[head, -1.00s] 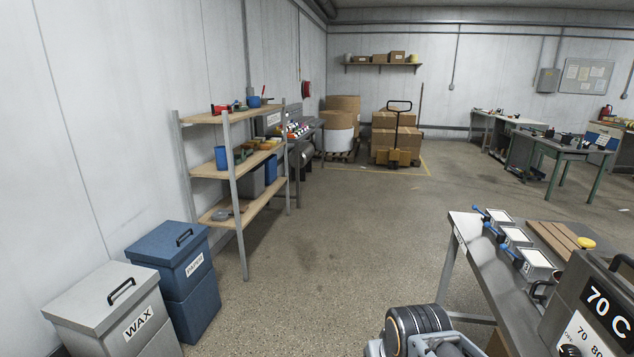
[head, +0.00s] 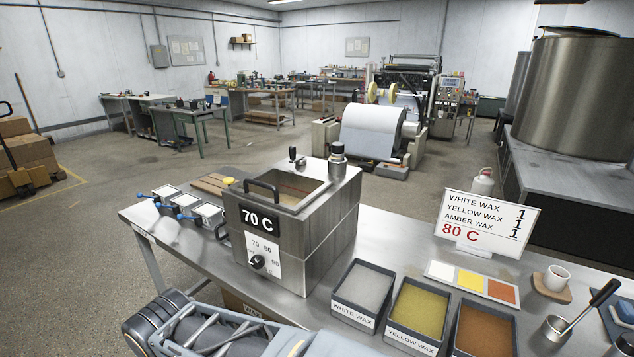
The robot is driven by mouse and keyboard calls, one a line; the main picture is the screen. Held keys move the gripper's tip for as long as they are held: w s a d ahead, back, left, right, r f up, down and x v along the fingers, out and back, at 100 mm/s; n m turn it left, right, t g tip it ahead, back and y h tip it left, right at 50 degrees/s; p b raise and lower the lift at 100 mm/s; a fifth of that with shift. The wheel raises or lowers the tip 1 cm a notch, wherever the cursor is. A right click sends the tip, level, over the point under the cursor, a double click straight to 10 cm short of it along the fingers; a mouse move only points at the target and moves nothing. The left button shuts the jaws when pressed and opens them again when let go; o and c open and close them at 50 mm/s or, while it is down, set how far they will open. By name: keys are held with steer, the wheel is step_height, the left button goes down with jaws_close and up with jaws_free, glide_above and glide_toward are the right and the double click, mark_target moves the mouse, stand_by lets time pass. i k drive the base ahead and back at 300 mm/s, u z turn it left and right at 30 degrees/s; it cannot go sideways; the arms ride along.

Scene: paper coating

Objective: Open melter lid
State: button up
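The melter (head: 290,235) is a steel box on the metal table. Its front carries a black "70 C" display (head: 259,219) and a dial (head: 258,262) on a white scale plate. Its top has a rectangular frame around a brownish area (head: 292,187); I cannot tell whether this is a window in the lid or an open mouth. A black handle (head: 262,190) stands at the front left of the top. Part of my arm shows at the bottom edge, in front of the table. My gripper is not in view.
Bins of white wax (head: 364,290), yellow wax (head: 421,310) and amber wax (head: 484,332) stand right of the melter. A sign (head: 490,222) reads 80 C. Small blue-handled trays (head: 187,206) lie to its left. A ladle (head: 590,308) sits in a cup at right.

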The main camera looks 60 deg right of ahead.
mark_target(327, 184)
steer(key=z, duration=1.3)
steer(key=k, duration=0.3)
steer(key=z, duration=0.35)
steer(key=i, duration=0.35)
steer(key=z, duration=0.5)
steer(key=k, duration=1.25)
steer(key=u, duration=0.15)
steer(key=i, duration=0.55)
steer(key=u, duration=0.85)
steer(key=i, duration=0.95)
steer(key=z, duration=0.35)
